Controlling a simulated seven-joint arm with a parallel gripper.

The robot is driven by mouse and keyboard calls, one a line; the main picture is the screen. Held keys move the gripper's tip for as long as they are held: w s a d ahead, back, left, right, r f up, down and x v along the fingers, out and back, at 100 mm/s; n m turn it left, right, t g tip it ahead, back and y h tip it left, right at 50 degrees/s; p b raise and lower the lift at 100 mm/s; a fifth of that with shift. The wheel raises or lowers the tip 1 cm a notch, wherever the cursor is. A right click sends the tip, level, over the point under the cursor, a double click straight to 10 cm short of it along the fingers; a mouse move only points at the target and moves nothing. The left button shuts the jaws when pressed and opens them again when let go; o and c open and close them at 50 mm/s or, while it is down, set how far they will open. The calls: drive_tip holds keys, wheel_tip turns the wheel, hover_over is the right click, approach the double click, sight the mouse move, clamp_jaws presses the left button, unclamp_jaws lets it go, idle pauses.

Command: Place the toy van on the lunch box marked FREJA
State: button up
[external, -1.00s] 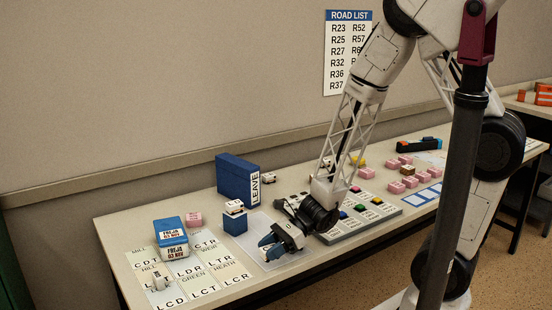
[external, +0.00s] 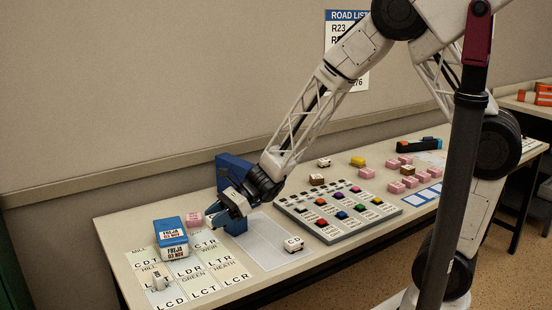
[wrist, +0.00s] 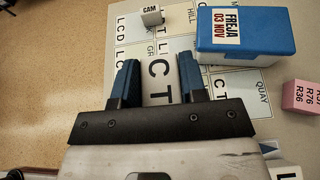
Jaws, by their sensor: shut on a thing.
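The blue lunch box marked FREJA (external: 173,240) stands at the left end of the table, and the wrist view shows its lid and white label (wrist: 245,40). Its lid is bare. My gripper (external: 226,217) is above the table, to the right of the lunch box. In the wrist view, my gripper (wrist: 160,85) is shut on a white toy van with the letters C T (wrist: 159,85). The van is mostly hidden by the fingers in the external view.
A pink block (external: 194,219) stands beside the lunch box. A small white CAM piece (wrist: 150,17) stands on the lettered mat (external: 205,272). A blue binder (external: 233,165) is behind my gripper. A white CD van (external: 293,243) sits on the pale tray (external: 272,258).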

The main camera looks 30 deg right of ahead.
drive_tip(key=shift+w+a+r, duration=0.2)
drive_tip(key=shift+w+a, duration=0.1)
drive_tip(key=shift+w, duration=0.05)
hover_over(170, 229)
drive_tip(key=shift+a+f, duration=0.1)
drive_tip(key=shift+f, duration=0.65)
drive_tip(key=shift+s, duration=0.1)
idle(0.4)
drive_tip(key=shift+f, duration=1.75)
drive_tip(key=shift+f, duration=0.1)
drive_tip(key=o, duration=0.9)
